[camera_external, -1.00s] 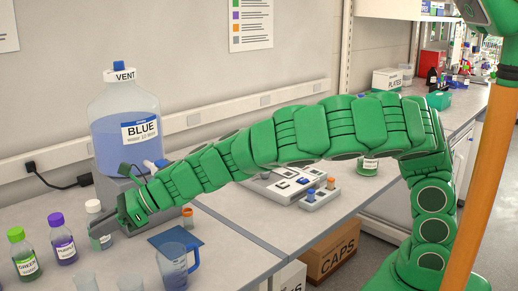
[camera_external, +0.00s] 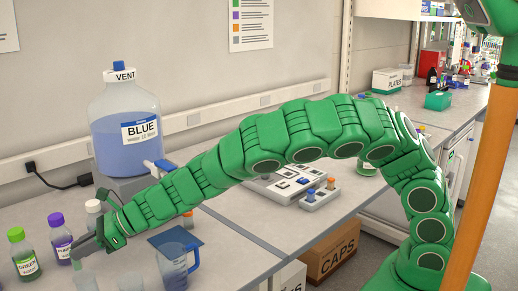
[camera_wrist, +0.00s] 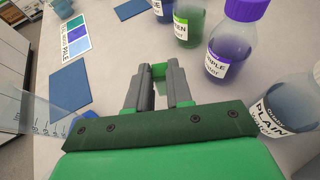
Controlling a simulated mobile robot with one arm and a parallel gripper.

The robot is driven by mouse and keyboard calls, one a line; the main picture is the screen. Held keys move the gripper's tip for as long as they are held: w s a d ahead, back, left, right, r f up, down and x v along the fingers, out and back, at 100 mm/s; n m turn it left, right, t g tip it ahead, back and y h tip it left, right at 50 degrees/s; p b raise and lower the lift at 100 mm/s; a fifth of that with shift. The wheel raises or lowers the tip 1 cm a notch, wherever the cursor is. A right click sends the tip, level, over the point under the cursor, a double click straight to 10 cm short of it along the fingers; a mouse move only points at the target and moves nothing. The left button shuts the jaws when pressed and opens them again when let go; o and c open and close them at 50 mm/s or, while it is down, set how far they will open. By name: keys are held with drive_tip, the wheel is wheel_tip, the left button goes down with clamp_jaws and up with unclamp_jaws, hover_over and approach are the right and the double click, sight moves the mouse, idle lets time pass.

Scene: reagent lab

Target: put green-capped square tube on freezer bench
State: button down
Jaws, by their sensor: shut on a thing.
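My gripper (camera_external: 78,252) is low over the near left bench, beside the purple-capped bottle (camera_external: 61,237). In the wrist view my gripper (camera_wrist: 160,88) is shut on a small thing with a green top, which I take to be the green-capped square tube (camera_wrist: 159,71). Only its green part shows clearly between the fingertips; the rest is hidden by the fingers. In the outside view the tube cannot be made out. I cannot tell which surface is the freezer bench.
A green-capped bottle (camera_external: 24,256) stands left of the purple one. The PLAIN bottle (camera_wrist: 285,108) is close on the wrist view's right. A large BLUE carboy (camera_external: 125,135) stands behind.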

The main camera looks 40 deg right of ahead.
drive_tip(key=shift+w+a+f, duration=0.2)
drive_tip(key=shift+a+f, duration=0.05)
drive_tip(key=shift+f, duration=1.55)
drive_tip(key=shift+f, duration=0.1)
drive_tip(key=c, duration=1)
unclamp_jaws()
drive_tip(key=shift+v, duration=6.1)
